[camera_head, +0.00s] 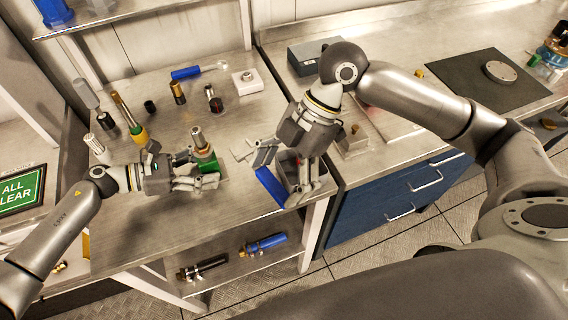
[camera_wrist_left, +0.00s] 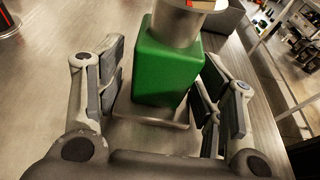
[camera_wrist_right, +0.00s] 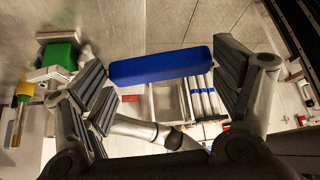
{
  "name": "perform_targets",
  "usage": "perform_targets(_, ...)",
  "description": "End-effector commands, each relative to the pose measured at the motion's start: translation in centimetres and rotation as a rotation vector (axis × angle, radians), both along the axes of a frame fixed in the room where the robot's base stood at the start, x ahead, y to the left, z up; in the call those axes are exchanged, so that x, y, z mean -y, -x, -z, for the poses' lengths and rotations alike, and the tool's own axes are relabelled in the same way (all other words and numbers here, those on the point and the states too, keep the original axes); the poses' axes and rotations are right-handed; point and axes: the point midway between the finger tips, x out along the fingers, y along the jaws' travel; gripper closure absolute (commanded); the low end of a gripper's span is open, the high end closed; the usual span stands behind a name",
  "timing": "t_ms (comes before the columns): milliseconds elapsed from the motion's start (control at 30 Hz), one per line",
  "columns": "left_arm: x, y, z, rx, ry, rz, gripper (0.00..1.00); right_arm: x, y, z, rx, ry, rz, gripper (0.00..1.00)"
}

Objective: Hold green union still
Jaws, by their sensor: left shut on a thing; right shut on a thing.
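The green union (camera_head: 208,165) is a green block with a metal cylinder on top, upright near the middle of the left bench. My left gripper (camera_head: 195,178) is shut on it; in the left wrist view the green union (camera_wrist_left: 168,70) stands between the finger pads on a small metal base plate (camera_wrist_left: 150,112). My right gripper (camera_head: 288,172) is at the bench's right front corner. It is shut on a blue bar (camera_wrist_right: 160,67), which spans its two fingers in the right wrist view. The fingers partly hide the blue bar (camera_head: 270,187) in the head view.
A white block (camera_head: 247,82) is at the back. The bench front left is clear.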

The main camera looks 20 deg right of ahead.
Motion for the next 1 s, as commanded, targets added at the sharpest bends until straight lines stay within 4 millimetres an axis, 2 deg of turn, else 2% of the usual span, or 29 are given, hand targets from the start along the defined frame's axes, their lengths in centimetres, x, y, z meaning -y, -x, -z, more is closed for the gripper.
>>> perform_targets(100, 0.0, 0.0, -0.1, 0.0, 0.001, 0.0, 0.84, -0.8, 0.6, -0.8, 0.004, -0.002, -0.152, 0.64)
perform_targets(300, 0.0, 0.0, -0.1, 0.0, 0.001, 0.0, 0.84, -1.1, 1.2, -1.2, 0.002, -0.001, -0.267, 0.64)
perform_targets(1000, 0.0, 0.0, -0.1, 0.0, 0.001, 0.0, 0.84, -2.9, -2.0, 0.7, 0.003, 0.0, -0.27, 0.64)
